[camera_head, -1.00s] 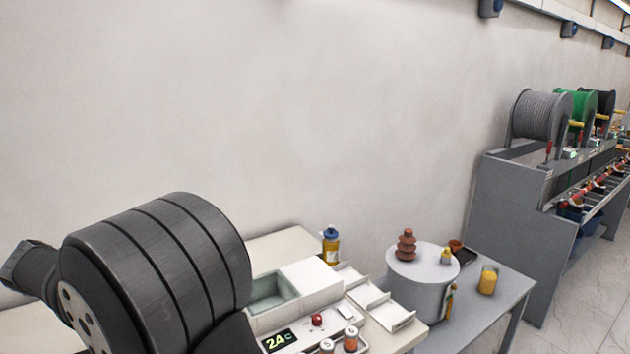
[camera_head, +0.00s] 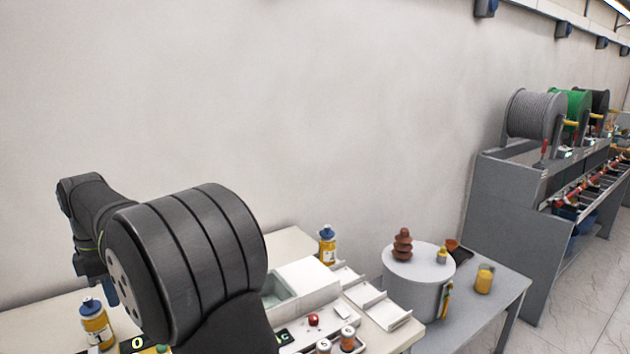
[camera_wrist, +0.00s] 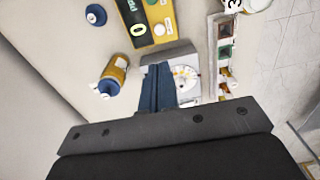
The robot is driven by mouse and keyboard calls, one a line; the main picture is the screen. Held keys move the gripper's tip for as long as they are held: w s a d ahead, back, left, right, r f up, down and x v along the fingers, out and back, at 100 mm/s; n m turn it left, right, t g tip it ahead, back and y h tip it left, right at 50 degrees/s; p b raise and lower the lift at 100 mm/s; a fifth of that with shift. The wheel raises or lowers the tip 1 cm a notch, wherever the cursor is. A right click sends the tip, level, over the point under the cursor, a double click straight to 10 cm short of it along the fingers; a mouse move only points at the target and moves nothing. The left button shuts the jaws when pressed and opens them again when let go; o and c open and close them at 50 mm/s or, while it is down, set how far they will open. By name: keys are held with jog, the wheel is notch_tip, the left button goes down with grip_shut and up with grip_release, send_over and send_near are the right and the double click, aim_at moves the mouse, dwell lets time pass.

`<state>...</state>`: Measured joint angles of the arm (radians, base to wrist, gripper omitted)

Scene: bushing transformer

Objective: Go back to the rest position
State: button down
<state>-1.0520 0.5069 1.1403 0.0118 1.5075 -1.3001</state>
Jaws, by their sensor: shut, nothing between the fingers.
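My gripper (camera_wrist: 158,72) shows in the wrist view as two dark blue fingers close together, shut and empty. It is above the light bench, beside a yellow bottle with a blue cap (camera_wrist: 113,75) and below a yellow device panel (camera_wrist: 145,20). In the head view my arm fills the lower left, and only a small blue part of the gripper shows beneath the wrist. A grey cylindrical tank (camera_head: 415,285) stands on the grey table, with a brown ribbed bushing (camera_head: 402,244) upright on its lid.
A yellow bottle (camera_head: 96,323) stands at the lower left and another bottle (camera_head: 327,246) farther back. A white tray (camera_head: 365,300) and a yellow jar (camera_head: 484,279) lie to the right. Cable reels (camera_head: 535,113) stand on a grey rack. The wall is bare above the bench.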

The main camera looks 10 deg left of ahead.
notch_tip(320, 180, down, 7)
notch_tip(320, 180, up, 8)
jog(key=s, duration=0.1)
jog(key=shift+s+d+h, duration=0.2)
jog(key=shift+s+h, duration=0.1)
dwell(0.3)
jog(key=c, duration=1.9)
grip_release()
jog(key=shift+c, duration=0.2)
jog(key=o, duration=0.3)
jog(key=shift+w+d+r, duration=0.15)
jog(key=shift+d+r, duration=0.1)
jog(key=o, duration=1.6)
jog(key=w+d+r+t, duration=0.1)
jog(key=d+r, duration=0.1)
jog(key=d, duration=0.1)
jog(key=w+d+r+t+y, duration=0.1)
jog(key=w+d+r+t, duration=0.1)
jog(key=d+r, duration=0.1)
jog(key=w+d+r+t, duration=0.1)
jog(key=d+r, duration=0.2)
jog(key=shift+w+d+r+t+y, duration=0.15)
jog(key=shift+w+d+t+y, duration=0.15)
jog(key=shift+w+y, duration=0.1)
jog(key=shift+o, duration=0.2)
jog(key=d+x, duration=0.1)
jog(key=x, duration=0.8)
jog(key=shift+w+a+f, duration=0.15)
jog(key=shift+a+f, duration=0.2)
jog(key=shift+a, duration=0.15)
